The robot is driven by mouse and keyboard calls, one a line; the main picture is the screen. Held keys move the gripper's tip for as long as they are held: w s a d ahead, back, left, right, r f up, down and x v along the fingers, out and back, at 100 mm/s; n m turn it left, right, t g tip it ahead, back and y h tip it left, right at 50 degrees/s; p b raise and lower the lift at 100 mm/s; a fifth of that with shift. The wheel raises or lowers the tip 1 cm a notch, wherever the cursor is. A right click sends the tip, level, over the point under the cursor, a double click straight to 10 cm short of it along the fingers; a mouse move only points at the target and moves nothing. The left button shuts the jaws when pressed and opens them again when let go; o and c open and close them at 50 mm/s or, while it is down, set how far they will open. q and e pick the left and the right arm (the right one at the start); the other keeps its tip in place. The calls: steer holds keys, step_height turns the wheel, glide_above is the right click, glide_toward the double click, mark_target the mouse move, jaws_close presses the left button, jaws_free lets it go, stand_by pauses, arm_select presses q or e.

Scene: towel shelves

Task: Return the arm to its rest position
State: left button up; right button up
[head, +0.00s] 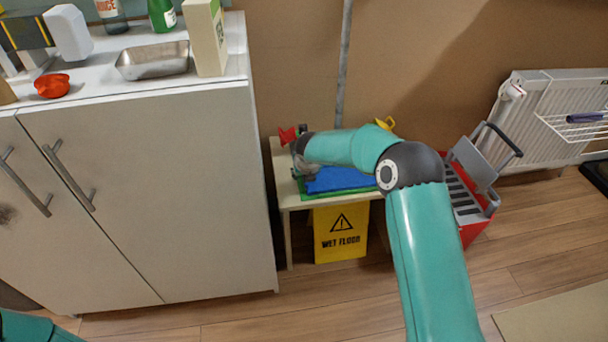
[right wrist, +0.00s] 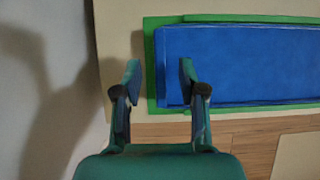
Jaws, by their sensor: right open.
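My right arm reaches over a small pale shelf (head: 285,196) beside the white cabinet. A folded blue towel (right wrist: 240,62) lies on a green towel (right wrist: 150,60) on the shelf. The right fingertip is close to the blue towel's left edge in the right wrist view; I cannot tell whether they touch. The blue towel also shows in the head view (head: 340,179), partly covered by my arm. My left gripper is out of view.
A yellow wet floor sign (head: 340,240) is under the shelf. A red and grey bucket (head: 474,232) and a radiator (head: 540,120) are right.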

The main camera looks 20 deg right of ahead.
steer(key=v, duration=1)
steer(key=s+a+f+m+g+y, duration=0.2)
steer(key=s+a+f+m+g, duration=0.15)
steer(key=s+f, duration=0.7)
steer(key=s+a+f+m+g+y, duration=0.2)
steer(key=s+a+f+m+g, duration=0.15)
steer(key=s+f, duration=0.75)
steer(key=s+a+f+m+y, duration=0.15)
steer(key=s+a+m, duration=0.25)
steer(key=s+m, duration=0.4)
steer(key=s+a+f+m+y, duration=0.1)
steer(key=s+a+f+m, duration=0.4)
steer(key=m, duration=0.6)
step_height(320, 180, up, 36)
steer(key=d+m+t+p, duration=0.1)
steer(key=m+p, duration=0.8)
steer(key=p, duration=2.5)
steer(key=shift+w+d+t+h, duration=0.3)
steer(key=shift+d+h, duration=0.05)
steer(key=shift+d, duration=0.2)
